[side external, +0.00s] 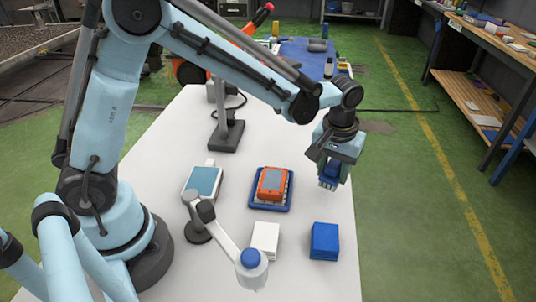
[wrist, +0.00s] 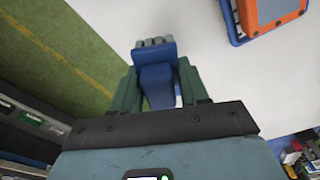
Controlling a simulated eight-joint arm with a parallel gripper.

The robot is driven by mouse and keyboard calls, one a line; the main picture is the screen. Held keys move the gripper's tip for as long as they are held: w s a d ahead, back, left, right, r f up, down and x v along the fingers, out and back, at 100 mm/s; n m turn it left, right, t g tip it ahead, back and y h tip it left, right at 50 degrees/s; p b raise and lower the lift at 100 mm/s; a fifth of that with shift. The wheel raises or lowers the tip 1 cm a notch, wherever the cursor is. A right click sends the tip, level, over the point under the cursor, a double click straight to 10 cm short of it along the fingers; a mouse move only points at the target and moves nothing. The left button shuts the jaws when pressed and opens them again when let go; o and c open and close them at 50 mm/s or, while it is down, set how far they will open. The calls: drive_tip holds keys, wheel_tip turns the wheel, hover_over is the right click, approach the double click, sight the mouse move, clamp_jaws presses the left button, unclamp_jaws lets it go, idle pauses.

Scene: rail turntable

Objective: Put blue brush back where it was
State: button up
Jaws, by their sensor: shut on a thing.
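My gripper (side external: 334,170) is shut on the blue brush (wrist: 156,85), near the right edge of the white table in the side view. In the wrist view the gripper's green fingers (wrist: 157,78) stand on both sides of the brush's blue body, with its pale grey bristles at the far end. In the side view the fingers hide much of the brush. The pale bristles (side external: 327,185) point down and seem to be above the tabletop; I cannot tell the exact gap.
An orange device (side external: 272,183) lies on a blue tray (side external: 257,203) left of my gripper. A blue box (side external: 324,241) and a white box (side external: 265,240) stand nearer the camera. A teal-topped pad (side external: 204,181) and a dark stand (side external: 226,135) are farther left. Bare table (side external: 290,125) lies behind the tray.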

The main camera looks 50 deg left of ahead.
sight(331, 182)
drive_tip(key=shift+f, duration=1.9)
drive_tip(key=shift+f, duration=0.1)
drive_tip(key=o, duration=1)
